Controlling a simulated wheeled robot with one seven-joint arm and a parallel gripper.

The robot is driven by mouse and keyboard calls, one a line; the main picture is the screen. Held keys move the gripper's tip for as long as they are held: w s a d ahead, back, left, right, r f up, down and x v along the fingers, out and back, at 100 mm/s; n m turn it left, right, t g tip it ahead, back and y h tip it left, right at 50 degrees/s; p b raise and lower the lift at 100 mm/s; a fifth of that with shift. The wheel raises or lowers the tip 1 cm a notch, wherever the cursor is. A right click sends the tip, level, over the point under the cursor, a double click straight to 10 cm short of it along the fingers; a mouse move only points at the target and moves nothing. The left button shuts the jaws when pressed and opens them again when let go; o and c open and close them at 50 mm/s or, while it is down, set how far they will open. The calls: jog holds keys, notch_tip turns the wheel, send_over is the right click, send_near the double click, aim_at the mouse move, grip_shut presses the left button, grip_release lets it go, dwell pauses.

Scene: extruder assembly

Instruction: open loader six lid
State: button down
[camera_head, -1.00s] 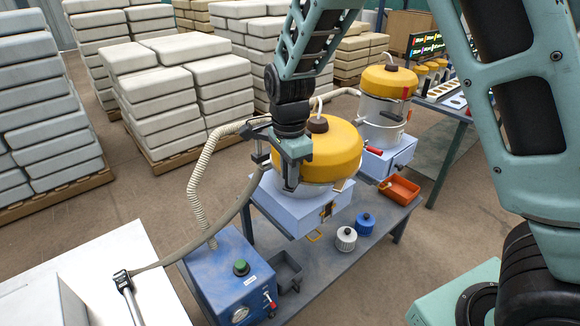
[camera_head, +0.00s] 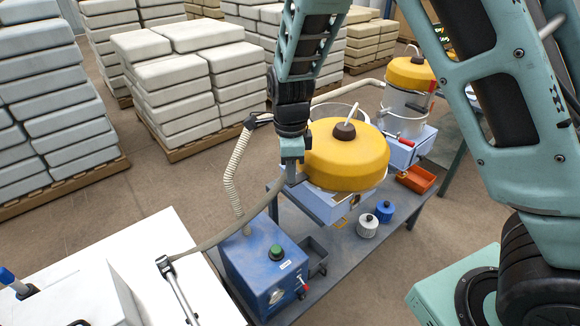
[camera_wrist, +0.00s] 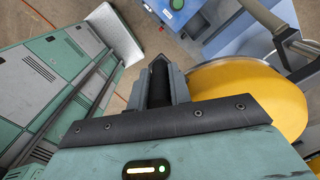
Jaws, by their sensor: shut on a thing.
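The near loader has a round yellow lid (camera_head: 345,160) with a dark knob on top. A pale, see-through rim (camera_head: 338,112) shows behind and above the lid, so the lid sits off to the near side of it. My gripper (camera_head: 291,172) is at the lid's left edge and is shut on it. In the wrist view, the lid (camera_wrist: 250,95) lies right of my gripper (camera_wrist: 165,85); the fingertips' contact is hidden. The loader's pale blue base (camera_head: 318,203) shows below. I cannot read a number on the loader.
A second yellow-lidded loader (camera_head: 408,88) stands behind right. An orange tray (camera_head: 417,179), a white jar (camera_head: 367,226) and a blue jar (camera_head: 384,211) sit on the grey table. A blue box (camera_head: 266,268) with a hose stands at front left. Pallets of bags (camera_head: 185,85) stand behind.

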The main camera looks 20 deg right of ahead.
jog(key=c, duration=1.3)
grip_release()
jog(key=shift+d, duration=0.1)
notch_tip(320, 180, up, 18)
jog(key=b, duration=0.4)
jog(key=shift+f+b, duration=0.25)
jog(key=shift+b, duration=0.05)
